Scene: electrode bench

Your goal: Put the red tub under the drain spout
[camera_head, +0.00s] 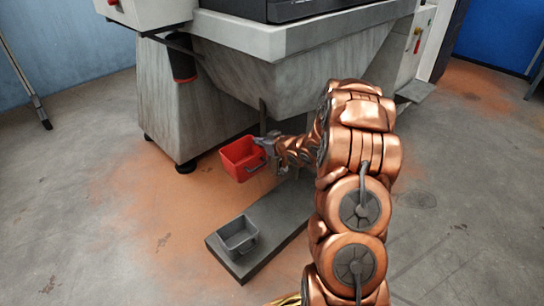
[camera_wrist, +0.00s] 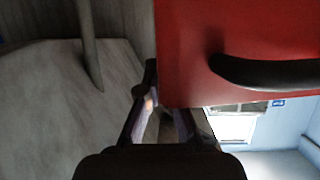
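The red tub (camera_head: 232,170) is an open box with a dark handle, just left of my gripper (camera_head: 266,143) in the head view. It looks slightly tilted and seems held off the floor. In the wrist view the red tub (camera_wrist: 200,40) fills the upper right, close to the fingers of my gripper (camera_wrist: 165,115). The fingers appear shut on its edge, though the contact is partly hidden. A thin grey pipe (camera_head: 262,108) hangs below the machine's hopper, behind and above the tub. It looks like the drain spout. A similar pipe shows in the wrist view (camera_wrist: 88,45).
A grey tub (camera_head: 238,236) stands on a low dark slab (camera_head: 283,218) in front. The machine (camera_head: 270,60) stands behind, with a black cylinder (camera_head: 181,62) on its left side. The floor left of the slab is clear and stained orange.

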